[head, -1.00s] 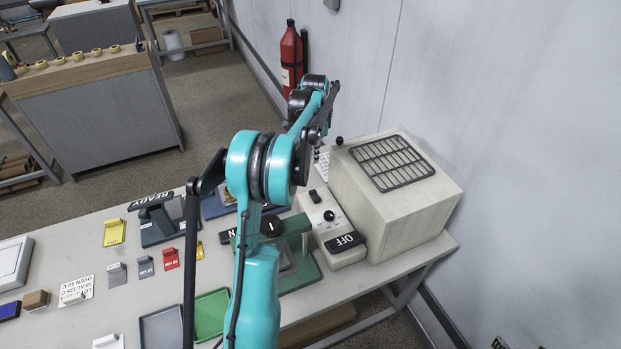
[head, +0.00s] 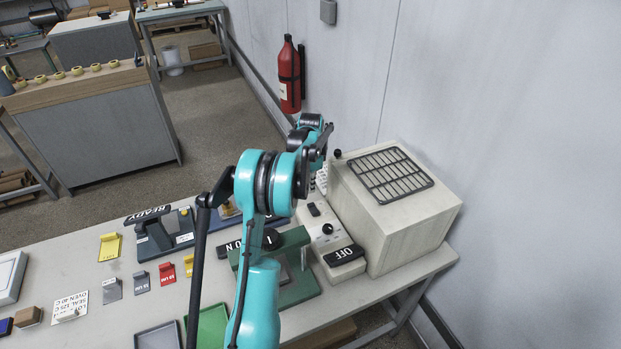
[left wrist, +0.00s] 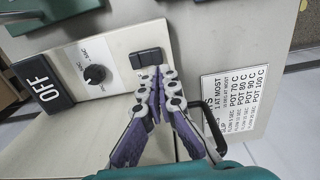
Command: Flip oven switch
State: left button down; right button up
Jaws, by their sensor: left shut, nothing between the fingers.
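The oven (head: 405,220) is a pale box with a dark grille on top, against the wall at the right end of the table. The control box (head: 345,270) beside it carries a black switch (head: 314,209), a round knob (head: 327,229) and a black OFF plate (head: 344,255). In the left wrist view, my left gripper (left wrist: 158,72) is shut and empty, its fingertips at the lower edge of the black switch (left wrist: 148,55). I cannot tell whether they touch it. In the head view my arm mostly hides the gripper. My right gripper is out of view.
A printed temperature label (left wrist: 234,98) and a dark loop handle (left wrist: 208,125) lie right of the fingers. A green press-like stand (head: 290,290) is left of the control box. Coloured tags, trays and a READY stand (head: 160,235) occupy the table further left.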

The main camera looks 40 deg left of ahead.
aim_at(312, 205)
pick_arm(q)
notch_tip(312, 205, down, 6)
jog(key=shift+r+b, duration=0.1)
jog(key=shift+b, duration=0.3)
jog(key=shift+a+f+b, duration=0.2)
jog(key=shift+f+b, duration=0.25)
jog(key=shift+f, duration=0.05)
jog(key=shift+d+r, duration=0.1)
jog(key=shift+d, duration=0.05)
jog(key=shift+s+d+r, duration=0.3)
jog(key=shift+d, duration=0.25)
